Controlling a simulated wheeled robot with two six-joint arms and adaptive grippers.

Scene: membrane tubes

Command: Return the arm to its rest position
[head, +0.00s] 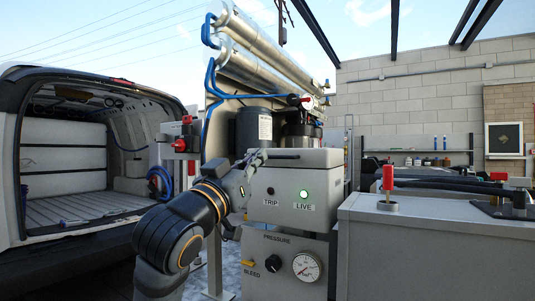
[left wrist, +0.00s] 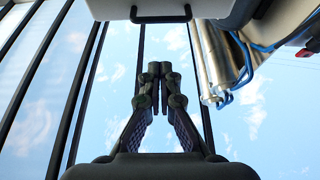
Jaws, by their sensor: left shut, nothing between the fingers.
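My left arm comes in from the lower left of the head view, and its left gripper (head: 257,158) points up beside the left side of the grey control box (head: 325,190). In the left wrist view the left gripper (left wrist: 160,70) has its two fingertips together, with nothing between them. The wrist view looks up at the sky past the grey box with its black handle (left wrist: 160,18). The silver membrane tubes (head: 268,45) are mounted up behind the box and also show at the right of the wrist view (left wrist: 214,60). My right gripper is out of view.
A grey cabinet with a red-handled valve (head: 388,178) stands at the right. An open van (head: 75,160) is at the left. Blue hoses run behind.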

